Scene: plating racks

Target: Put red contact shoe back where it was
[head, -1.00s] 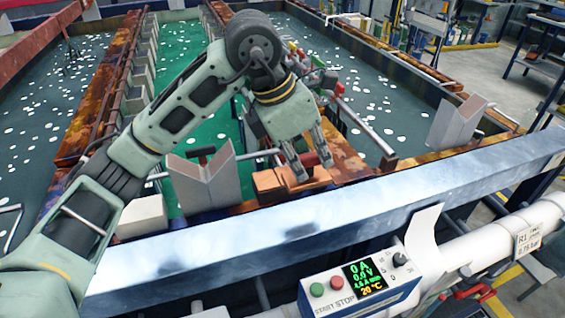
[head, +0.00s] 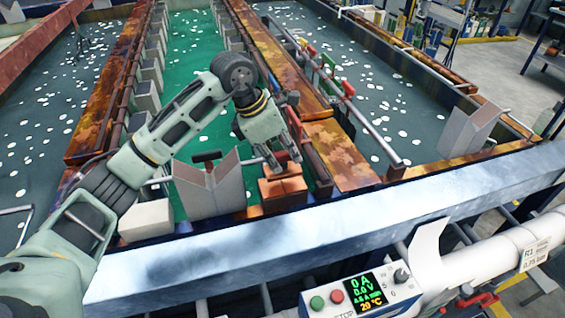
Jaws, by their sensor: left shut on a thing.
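My left gripper (head: 280,162) points down, its fingers around a small red piece, the red contact shoe (head: 283,156), which the fingers largely hide. The fingertips are just above an orange-brown block (head: 284,190) at the near end of the rusty beam. I cannot tell whether the shoe touches the block. My right gripper is not in view.
A grey V-shaped cradle (head: 207,186) stands left of the block, another (head: 468,130) at the right. Red and green pieces, including a red one (head: 348,89), sit along a rail behind. A blue-grey beam (head: 330,215) and control box (head: 362,292) lie in front.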

